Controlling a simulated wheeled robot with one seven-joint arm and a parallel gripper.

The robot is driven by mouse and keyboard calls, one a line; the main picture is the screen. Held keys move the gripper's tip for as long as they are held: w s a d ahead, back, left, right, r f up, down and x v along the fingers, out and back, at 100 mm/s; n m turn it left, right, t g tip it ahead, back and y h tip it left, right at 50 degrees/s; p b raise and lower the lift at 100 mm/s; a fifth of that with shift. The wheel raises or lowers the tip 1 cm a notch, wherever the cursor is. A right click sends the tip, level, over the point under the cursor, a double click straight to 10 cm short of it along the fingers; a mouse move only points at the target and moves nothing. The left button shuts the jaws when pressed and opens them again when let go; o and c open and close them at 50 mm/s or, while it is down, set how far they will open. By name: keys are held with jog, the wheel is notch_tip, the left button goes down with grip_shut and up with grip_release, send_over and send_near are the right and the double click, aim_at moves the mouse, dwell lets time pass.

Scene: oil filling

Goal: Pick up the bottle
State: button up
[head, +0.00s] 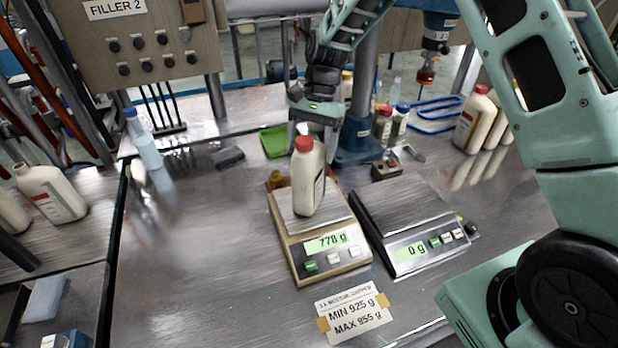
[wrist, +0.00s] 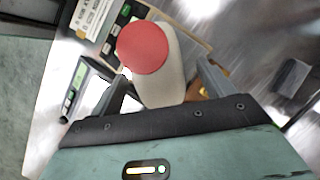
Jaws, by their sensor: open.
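A white bottle with a red cap (head: 309,180) stands upright on the left scale (head: 332,262), whose display reads 778 g. In the wrist view the bottle (wrist: 160,84) is seen from above, with its red cap nearest the camera. My gripper (head: 312,128) is just behind the bottle in the head view, its fingers pointing down. In the wrist view my gripper (wrist: 168,80) is open, with one finger on each side of the bottle's body. I cannot tell whether either finger touches it.
The right scale (head: 405,217) is empty and reads 0 g. A label card (head: 353,312) lies in front. A green tray (head: 274,141) and a dark block (head: 227,157) lie behind. Other white bottles stand at far right (head: 473,122) and left (head: 50,193). The table's left middle is clear.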

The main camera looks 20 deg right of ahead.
aim_at(309, 161)
jog(key=shift+p+x, duration=0.65)
jog(key=shift+x, duration=1.3)
